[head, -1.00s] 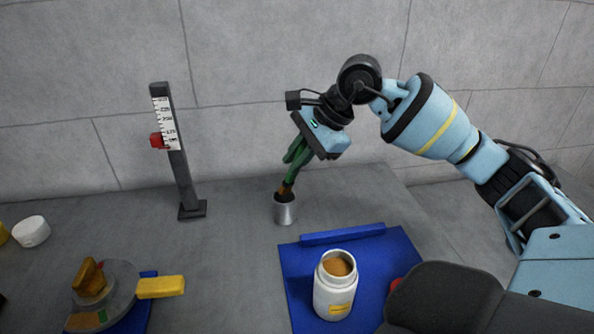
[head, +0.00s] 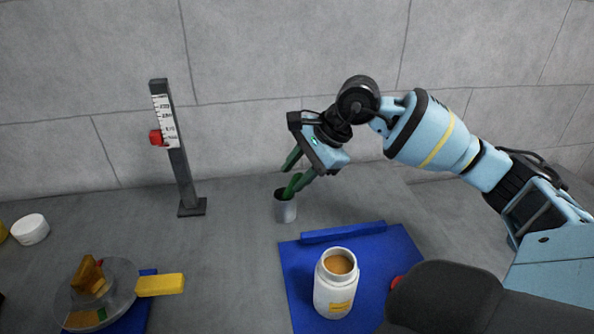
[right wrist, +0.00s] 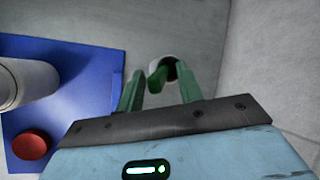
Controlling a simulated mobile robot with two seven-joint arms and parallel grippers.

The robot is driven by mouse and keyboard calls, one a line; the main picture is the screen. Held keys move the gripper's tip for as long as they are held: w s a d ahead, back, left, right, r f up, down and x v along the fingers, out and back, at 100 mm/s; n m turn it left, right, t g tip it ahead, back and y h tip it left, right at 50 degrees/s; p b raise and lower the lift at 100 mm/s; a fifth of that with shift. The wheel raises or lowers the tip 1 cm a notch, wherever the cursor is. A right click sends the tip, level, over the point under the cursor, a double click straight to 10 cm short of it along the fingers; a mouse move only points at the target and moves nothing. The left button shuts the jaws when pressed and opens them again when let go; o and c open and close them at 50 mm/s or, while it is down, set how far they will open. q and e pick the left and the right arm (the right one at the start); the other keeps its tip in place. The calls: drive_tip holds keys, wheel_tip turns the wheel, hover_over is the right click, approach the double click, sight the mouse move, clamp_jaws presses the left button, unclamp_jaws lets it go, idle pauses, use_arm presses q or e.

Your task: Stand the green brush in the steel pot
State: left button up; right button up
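The green brush (head: 293,186) stands in the small steel pot (head: 285,210), leaning, with its green handle end above the rim. Its lower part is hidden inside the pot. My right gripper (head: 290,179) is just above the pot with its green fingers spread apart. In the right wrist view the brush (right wrist: 158,79) shows between the two open fingers and reaches into the pot (right wrist: 164,61); I see a gap on each side of it. My left gripper is not in view.
A blue tray (head: 385,270) with a white jar (head: 335,290) of brown contents lies in front of the pot. A dark post (head: 181,170) with a scale and red slider stands left. A clear disc (head: 95,300) with yellow parts is front left. A white tub (head: 30,229) stands far left.

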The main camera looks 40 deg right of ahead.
drive_tip(key=shift+r, duration=0.1)
drive_tip(key=shift+d+r, duration=0.1)
drive_tip(key=shift+r, duration=0.45)
drive_tip(key=v, duration=1.1)
drive_tip(key=shift+s, duration=0.2)
